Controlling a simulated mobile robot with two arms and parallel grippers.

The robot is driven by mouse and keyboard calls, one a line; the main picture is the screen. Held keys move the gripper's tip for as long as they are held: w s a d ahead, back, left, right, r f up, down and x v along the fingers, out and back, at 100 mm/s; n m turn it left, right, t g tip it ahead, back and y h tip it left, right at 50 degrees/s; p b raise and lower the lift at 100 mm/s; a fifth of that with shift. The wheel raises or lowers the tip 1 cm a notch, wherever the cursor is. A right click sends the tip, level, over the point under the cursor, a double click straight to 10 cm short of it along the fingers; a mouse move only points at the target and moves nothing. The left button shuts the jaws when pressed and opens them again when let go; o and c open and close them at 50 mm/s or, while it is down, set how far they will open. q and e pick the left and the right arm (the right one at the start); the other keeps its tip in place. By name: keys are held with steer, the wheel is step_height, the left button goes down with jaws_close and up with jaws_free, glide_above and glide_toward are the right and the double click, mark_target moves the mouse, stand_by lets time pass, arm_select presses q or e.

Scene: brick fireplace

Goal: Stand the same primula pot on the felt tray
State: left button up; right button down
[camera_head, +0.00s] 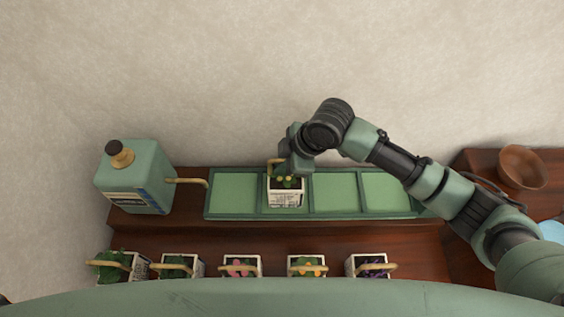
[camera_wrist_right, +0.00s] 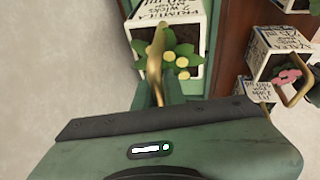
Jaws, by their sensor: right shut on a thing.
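The primula pot (camera_head: 286,198) is a white printed cube with yellow flowers, green leaves and a brass handle. My right gripper (camera_head: 282,166) is shut on it, at its handle. The pot is upright at the second compartment from the left of the green felt tray (camera_head: 334,192); whether its base touches the felt I cannot tell. The other tray compartments are empty. My left gripper is not in view.
A green canister (camera_head: 136,178) with a brass spout stands left of the tray, its spout reaching the tray's left edge. A row of several handled pots (camera_head: 242,267) stands on the lower front step. A brown bowl (camera_head: 522,168) sits at the far right.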

steer(key=c, duration=1.5)
jaws_free()
steer(key=shift+f, duration=0.1)
steer(key=b+v, duration=0.1)
steer(key=v, duration=1.1)
steer(key=shift+r, duration=0.25)
steer(key=shift+a+f, duration=0.1)
